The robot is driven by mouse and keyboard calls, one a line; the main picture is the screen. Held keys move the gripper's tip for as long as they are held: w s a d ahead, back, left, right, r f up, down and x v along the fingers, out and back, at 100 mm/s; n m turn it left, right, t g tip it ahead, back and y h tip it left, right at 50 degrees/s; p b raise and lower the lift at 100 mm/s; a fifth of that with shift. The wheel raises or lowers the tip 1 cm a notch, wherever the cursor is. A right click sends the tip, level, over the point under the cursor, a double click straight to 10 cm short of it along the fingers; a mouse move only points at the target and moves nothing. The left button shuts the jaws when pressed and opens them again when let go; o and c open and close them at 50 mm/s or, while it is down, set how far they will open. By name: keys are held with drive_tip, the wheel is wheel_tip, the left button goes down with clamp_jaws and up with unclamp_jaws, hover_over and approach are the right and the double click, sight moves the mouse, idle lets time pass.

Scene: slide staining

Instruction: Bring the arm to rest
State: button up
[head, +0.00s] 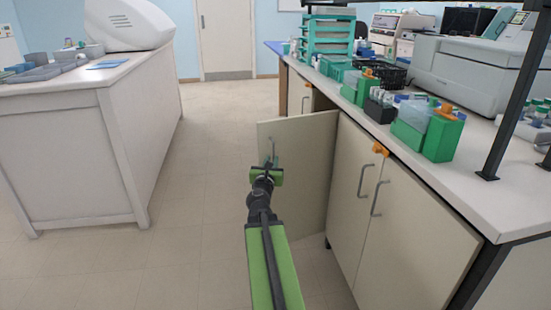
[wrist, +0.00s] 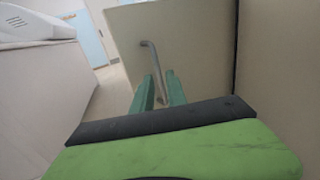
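My arm, green and black, reaches forward in the head view to a cabinet door (head: 305,165) that stands swung open. My gripper (head: 268,168) is in front of the door's grey bar handle (head: 273,147). In the wrist view, the two green fingers of my gripper (wrist: 160,80) stand apart. The door handle (wrist: 149,50) shows beyond and between the fingertips. I see no clear contact between fingers and handle. The open door (wrist: 190,45) fills the middle of the wrist view.
A long bench (head: 480,185) with closed cabinet doors (head: 400,225) runs along the right, carrying green racks and machines. A white table (head: 60,150) stands at the left. The floor (head: 200,190) between them is clear, leading to a far door (head: 225,40).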

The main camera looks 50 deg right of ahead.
drive_tip(key=shift+s+a, duration=0.35)
drive_tip(key=shift+a, duration=0.2)
